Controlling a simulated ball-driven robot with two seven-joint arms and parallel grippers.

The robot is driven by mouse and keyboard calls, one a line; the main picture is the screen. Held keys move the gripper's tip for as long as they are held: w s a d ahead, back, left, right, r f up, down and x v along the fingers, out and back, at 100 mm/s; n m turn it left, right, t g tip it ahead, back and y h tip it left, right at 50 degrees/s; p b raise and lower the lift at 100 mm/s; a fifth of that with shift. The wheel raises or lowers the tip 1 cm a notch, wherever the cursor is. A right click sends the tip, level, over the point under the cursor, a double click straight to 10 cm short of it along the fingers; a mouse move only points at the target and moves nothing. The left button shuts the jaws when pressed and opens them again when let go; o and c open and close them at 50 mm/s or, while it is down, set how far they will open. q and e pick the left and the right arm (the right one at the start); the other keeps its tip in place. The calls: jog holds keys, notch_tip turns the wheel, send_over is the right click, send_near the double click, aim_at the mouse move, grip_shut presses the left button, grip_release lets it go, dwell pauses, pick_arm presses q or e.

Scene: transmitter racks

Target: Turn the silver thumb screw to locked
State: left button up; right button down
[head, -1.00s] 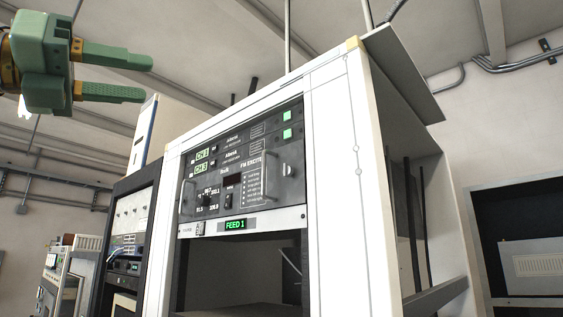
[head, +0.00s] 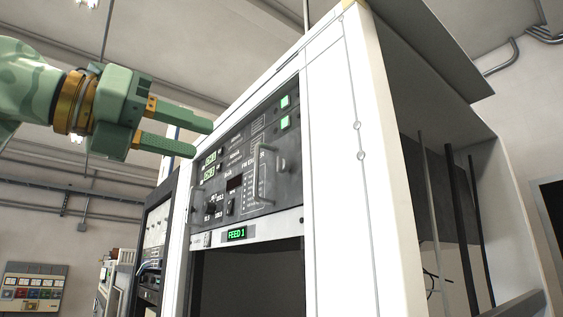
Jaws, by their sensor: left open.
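My left gripper (head: 203,138) reaches in from the left with its two green fingers apart and nothing between them. A small light round fitting (head: 281,165) sits at the panel's right side, beside a handle, and may be the silver thumb screw. It is too small to tell its turn position. The gripper is to the left of this fitting. My right gripper is out of view.
The white rack (head: 330,225) holds the panel, with a lit FEED 1 display (head: 237,233) below it and an open bay beneath. Handles (head: 263,175) stick out from the panel. A dark equipment rack (head: 152,250) stands to the left.

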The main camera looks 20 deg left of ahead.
aim_at(291, 163)
pick_arm(q)
jog(key=shift+p+x, duration=1.7)
jog(key=shift+x, duration=5.5)
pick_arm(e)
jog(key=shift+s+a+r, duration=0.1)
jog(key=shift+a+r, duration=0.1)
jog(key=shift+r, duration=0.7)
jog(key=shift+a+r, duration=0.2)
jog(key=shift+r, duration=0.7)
pick_arm(q)
grip_shut()
